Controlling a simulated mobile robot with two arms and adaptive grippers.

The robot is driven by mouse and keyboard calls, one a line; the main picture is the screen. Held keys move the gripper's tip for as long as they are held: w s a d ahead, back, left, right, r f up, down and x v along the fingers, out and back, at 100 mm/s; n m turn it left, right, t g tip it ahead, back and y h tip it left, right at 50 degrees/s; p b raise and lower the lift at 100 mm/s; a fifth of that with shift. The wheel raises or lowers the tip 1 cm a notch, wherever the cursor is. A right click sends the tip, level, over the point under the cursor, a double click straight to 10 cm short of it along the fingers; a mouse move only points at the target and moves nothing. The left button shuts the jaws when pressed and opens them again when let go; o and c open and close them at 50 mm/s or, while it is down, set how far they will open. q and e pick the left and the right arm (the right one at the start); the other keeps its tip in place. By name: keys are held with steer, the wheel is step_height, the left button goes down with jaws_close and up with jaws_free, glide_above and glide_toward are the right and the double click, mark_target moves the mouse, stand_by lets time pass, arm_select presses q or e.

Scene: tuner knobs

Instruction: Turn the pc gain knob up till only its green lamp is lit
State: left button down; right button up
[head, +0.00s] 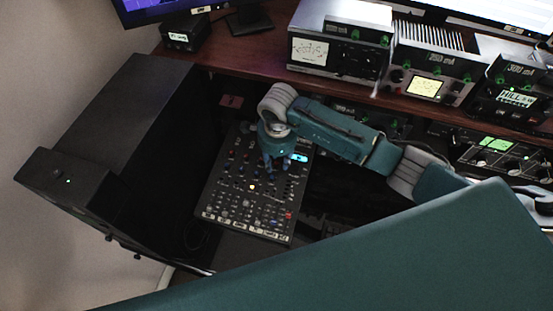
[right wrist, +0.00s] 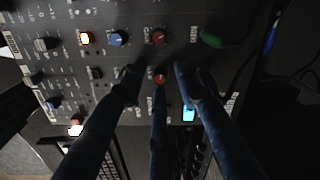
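The mixer panel (head: 225,190) lies tilted below the desk, covered with small knobs. My right gripper (head: 272,170) is over its upper right part. In the right wrist view my gripper's fingers (right wrist: 157,76) stand apart around a small red knob (right wrist: 160,78); contact cannot be told. Labels are too small to read, so I cannot tell which knob is pc gain. An orange-white lamp (head: 252,187) is lit on the panel and also shows in the right wrist view (right wrist: 86,38). No lit green lamp can be made out on the panel. My left gripper is not in view.
A cyan light (head: 299,157) glows beside my gripper. Another red knob (right wrist: 158,37), a blue knob (right wrist: 119,38) and a dim green piece (right wrist: 211,41) are close to the fingers. A black cabinet (head: 120,120) stands left; metered devices (head: 340,45) stand on the desk above.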

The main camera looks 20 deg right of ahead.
jaws_close()
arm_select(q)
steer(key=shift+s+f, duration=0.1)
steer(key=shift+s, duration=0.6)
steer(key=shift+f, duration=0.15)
arm_select(e)
steer(key=m+b, duration=0.2)
steer(key=m, duration=0.1)
steer(key=shift+m, duration=0.3)
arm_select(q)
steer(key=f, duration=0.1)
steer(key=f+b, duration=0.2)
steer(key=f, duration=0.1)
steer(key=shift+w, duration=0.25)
arm_select(e)
steer(key=m, duration=0.5)
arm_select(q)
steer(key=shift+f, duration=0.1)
arm_select(e)
steer(key=shift+r, duration=0.1)
